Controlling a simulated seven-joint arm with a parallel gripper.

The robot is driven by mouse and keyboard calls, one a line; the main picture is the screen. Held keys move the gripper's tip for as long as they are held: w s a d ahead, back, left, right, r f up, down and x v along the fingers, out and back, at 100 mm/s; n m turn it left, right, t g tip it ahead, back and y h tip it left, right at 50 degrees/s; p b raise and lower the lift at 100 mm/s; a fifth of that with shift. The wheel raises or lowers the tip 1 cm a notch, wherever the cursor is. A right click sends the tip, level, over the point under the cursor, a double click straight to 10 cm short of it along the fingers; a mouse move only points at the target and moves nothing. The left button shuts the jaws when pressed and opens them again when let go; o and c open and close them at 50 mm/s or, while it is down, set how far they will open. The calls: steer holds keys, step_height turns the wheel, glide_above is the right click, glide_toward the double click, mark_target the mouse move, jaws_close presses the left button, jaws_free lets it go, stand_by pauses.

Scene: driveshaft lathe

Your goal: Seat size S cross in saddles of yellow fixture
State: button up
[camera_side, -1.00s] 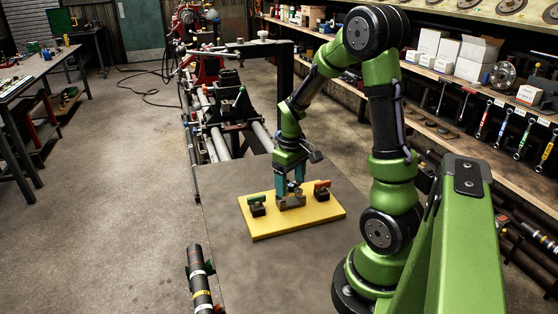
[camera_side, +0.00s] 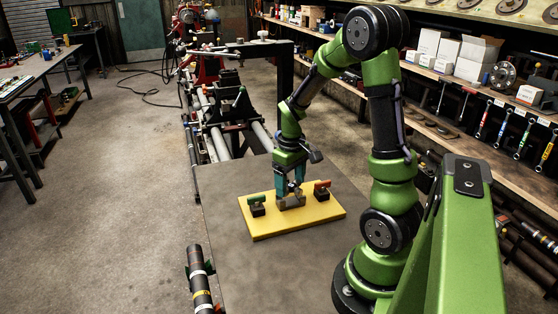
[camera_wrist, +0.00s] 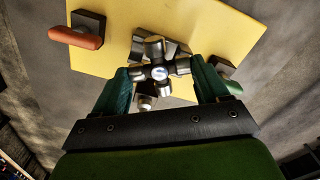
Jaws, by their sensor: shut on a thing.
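The yellow fixture (camera_side: 315,215) is a flat plate on the grey table, with grey metal saddles (camera_side: 291,203) at its middle. My gripper (camera_side: 290,190) is over the middle of the plate, pointing down. In the wrist view my gripper (camera_wrist: 160,82) has its two green fingers on either side of a shiny steel cross (camera_wrist: 158,71) and is shut on it. The cross sits at or just above the saddles. I cannot tell whether it touches them. The fingers hide part of the cross and saddles.
A clamp with a red-orange handle (camera_wrist: 75,37) and one with a green handle (camera_side: 255,200) stand on the plate, one at each side of my gripper. Bare table surrounds the plate.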

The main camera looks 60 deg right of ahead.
steer(key=shift+f, duration=0.65)
steer(key=o, duration=1.2)
step_height(320, 180, up, 17)
steer(key=shift+f, duration=0.1)
